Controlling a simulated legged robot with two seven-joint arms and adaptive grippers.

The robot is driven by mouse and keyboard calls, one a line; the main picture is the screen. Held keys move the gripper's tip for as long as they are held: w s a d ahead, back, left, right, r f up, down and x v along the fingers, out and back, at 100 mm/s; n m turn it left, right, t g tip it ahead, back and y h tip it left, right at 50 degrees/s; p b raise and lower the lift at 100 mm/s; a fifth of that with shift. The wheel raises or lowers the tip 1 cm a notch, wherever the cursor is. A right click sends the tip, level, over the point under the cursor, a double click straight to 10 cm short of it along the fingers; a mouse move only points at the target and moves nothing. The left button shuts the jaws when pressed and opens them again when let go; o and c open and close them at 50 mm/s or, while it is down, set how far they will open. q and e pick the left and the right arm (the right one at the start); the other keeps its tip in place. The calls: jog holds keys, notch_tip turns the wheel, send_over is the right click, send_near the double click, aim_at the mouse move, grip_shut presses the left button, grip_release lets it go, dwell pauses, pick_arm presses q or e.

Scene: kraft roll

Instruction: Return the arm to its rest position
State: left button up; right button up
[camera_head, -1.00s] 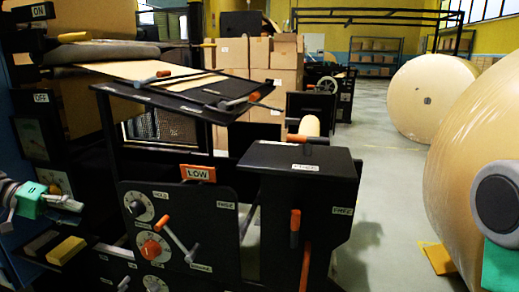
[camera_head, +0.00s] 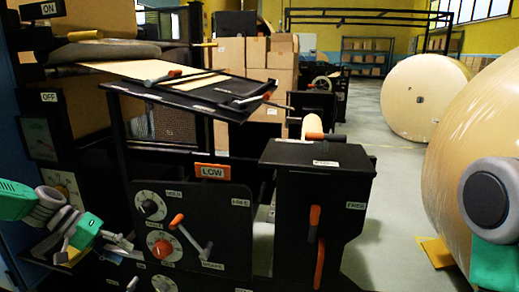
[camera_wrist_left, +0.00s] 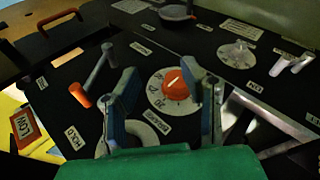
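My left gripper (camera_head: 128,243) comes in from the lower left in the head view, with a green and grey arm behind it. It is at the left of the black control panel (camera_head: 225,215). In the left wrist view the two fingers of the left gripper (camera_wrist_left: 160,70) are spread apart with nothing between them. Beyond them is the panel's dial with an orange knob (camera_wrist_left: 177,85), which also shows in the head view (camera_head: 160,247). The gripper looks clear of the knob. My right gripper is out of view; a grey and green part of my right arm (camera_head: 487,195) shows at the right edge.
A crank with an orange handle (camera_head: 190,232) juts from the panel beside the dials. An orange LOW sign (camera_head: 212,172) is above it. A black box with an orange lever (camera_head: 314,222) stands to the right. Large kraft rolls (camera_head: 424,98) stand on the right; grey floor lies between.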

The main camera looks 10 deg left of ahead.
pick_arm(q)
jog(key=s+d+f+g+y, duration=0.3)
jog(key=s+d+f+y, duration=0.2)
jog(key=s+d+f, duration=0.9)
jog(key=s+d+f+m+y, duration=0.1)
jog(key=s+f+m+y, duration=0.1)
jog(key=s+f, duration=0.45)
jog(key=s+a+r+m+y, duration=0.1)
jog(key=s+r+y, duration=0.1)
jog(key=s, duration=1.1)
notch_tip(320, 180, up, 14)
jog(key=t+p, duration=0.1)
jog(key=p, duration=1.2)
jog(key=shift+s+f, duration=0.15)
jog(key=shift+f, duration=0.05)
pick_arm(e)
notch_tip(320, 180, up, 13)
jog(key=shift+d+f, duration=0.15)
jog(key=shift+d, duration=0.15)
